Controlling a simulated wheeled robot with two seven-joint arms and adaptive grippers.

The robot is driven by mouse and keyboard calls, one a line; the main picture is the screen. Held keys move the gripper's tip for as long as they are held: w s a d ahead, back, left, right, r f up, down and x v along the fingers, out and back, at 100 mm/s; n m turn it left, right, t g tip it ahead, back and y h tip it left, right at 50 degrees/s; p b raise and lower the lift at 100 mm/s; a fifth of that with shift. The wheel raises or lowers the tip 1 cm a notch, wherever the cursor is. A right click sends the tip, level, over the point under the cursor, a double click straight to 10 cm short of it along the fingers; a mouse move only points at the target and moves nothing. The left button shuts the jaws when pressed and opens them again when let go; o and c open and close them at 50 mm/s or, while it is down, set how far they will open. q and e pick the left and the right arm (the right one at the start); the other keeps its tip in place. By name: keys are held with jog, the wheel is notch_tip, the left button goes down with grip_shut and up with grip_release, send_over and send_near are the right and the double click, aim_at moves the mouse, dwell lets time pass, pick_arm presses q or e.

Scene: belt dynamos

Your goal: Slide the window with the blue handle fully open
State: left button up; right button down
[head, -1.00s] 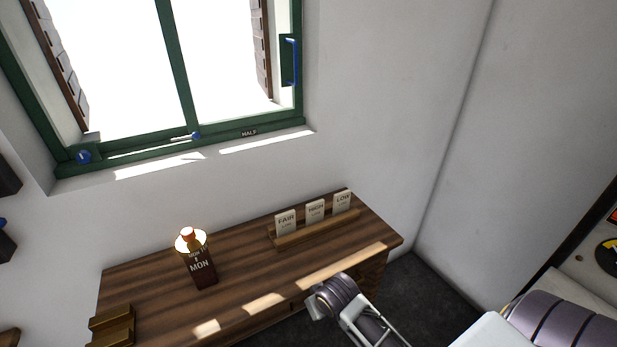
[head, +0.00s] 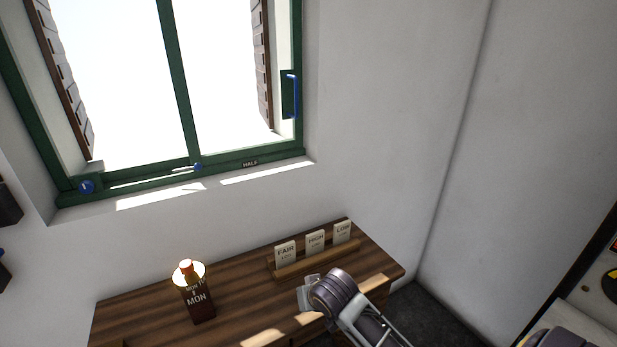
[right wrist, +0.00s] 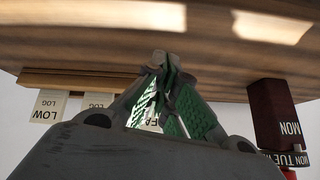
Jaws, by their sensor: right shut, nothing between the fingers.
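The window has a dark green frame (head: 183,80) and stands in the wall at the upper left of the head view. Its blue handle (head: 292,95) is an upright bar on the right side of the frame. My right gripper (head: 308,292) is in front of the desk cards, well below the handle and apart from it. In the right wrist view its green-padded fingers (right wrist: 163,62) are shut with nothing between them. My left gripper is in neither view.
A wooden desk (head: 240,300) stands below the window. On it are a card rack (head: 318,260) with FAIR, HIGH and LOW cards and a dark MON block (head: 197,300) with a lit top. A HALF label (head: 250,163) and blue knobs (head: 87,187) are on the lower frame. The right wall is bare.

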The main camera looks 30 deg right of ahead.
jog(key=w+d+r+m+t, duration=0.3)
jog(key=w+r+m, duration=0.1)
jog(key=w+r, duration=0.6)
jog(key=w+d+r+m+t, duration=0.35)
jog(key=w+r, duration=0.55)
jog(key=r, duration=0.3)
jog(key=w+d+r+m+t+h, duration=0.1)
jog(key=d+r+m, duration=0.2)
jog(key=r, duration=0.6)
jog(key=w+d+r+m+t, duration=0.1)
jog(key=w+d+r+m, duration=0.1)
jog(key=r, duration=0.7)
jog(key=w+d+r+m+t+h, duration=0.1)
jog(key=d+r+m, duration=0.3)
jog(key=r, duration=0.6)
jog(key=d+t, duration=0.1)
jog(key=d, duration=0.1)
jog(key=shift+w+d+h, duration=0.2)
jog(key=shift+d+h, duration=0.1)
jog(key=shift+w+r+m, duration=0.1)
jog(key=shift+w+m, duration=0.05)
jog(key=shift+m, duration=0.1)
jog(key=w+d+p, duration=0.1)
jog(key=w+p, duration=0.3)
jog(key=w, duration=0.5)
jog(key=shift+w+d+p, duration=0.2)
jog(key=shift+w+p, duration=0.1)
jog(key=shift+w, duration=0.05)
